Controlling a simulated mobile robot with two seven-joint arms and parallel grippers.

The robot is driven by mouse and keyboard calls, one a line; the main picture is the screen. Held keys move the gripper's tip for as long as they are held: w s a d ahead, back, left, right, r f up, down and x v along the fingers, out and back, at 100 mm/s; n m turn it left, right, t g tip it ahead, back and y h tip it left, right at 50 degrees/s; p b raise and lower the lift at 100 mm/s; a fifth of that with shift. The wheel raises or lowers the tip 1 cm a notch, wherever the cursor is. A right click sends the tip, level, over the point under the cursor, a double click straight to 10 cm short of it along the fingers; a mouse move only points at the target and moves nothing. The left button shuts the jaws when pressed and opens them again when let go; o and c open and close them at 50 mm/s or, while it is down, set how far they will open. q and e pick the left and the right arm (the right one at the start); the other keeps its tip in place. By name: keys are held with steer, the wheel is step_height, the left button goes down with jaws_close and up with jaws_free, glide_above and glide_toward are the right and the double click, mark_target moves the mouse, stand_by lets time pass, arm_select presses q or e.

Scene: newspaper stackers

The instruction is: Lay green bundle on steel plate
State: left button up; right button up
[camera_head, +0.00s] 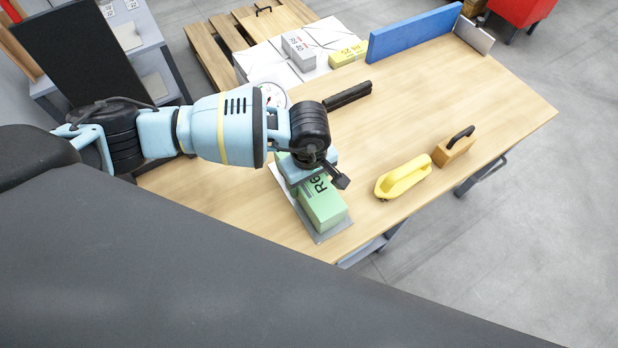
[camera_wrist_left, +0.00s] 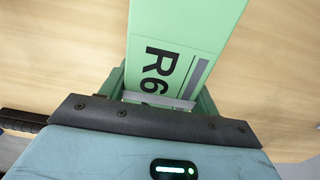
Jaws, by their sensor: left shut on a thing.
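The green bundle (camera_head: 324,207), marked "R6", lies over the grey steel plate (camera_head: 321,238) near the table's front edge. The plate shows as a thin rim along the bundle's left side and near end. I cannot tell whether the bundle touches it. My left gripper (camera_head: 309,172) is above the bundle and shut on it, gripping its far part. The wrist and gripper hide that far part in the head view. In the left wrist view the bundle (camera_wrist_left: 185,30) sits between the fingers and extends away over the wood. My right gripper is not in view.
On the wooden table (camera_head: 480,105), a yellow-handled tool (camera_head: 402,178) and a wooden block with black handle (camera_head: 455,148) stand right of the plate. A black bar (camera_head: 347,95) and a blue board (camera_head: 414,34) are farther back. A yellow bundle (camera_head: 348,54) lies on white stacks beyond.

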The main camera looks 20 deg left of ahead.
arm_select(q)
steer(key=shift+w+f, duration=0.1)
steer(key=shift+f, duration=0.05)
steer(key=o, duration=1.7)
steer(key=shift+o, duration=0.7)
steer(key=shift+f, duration=0.15)
steer(key=shift+r, duration=4.05)
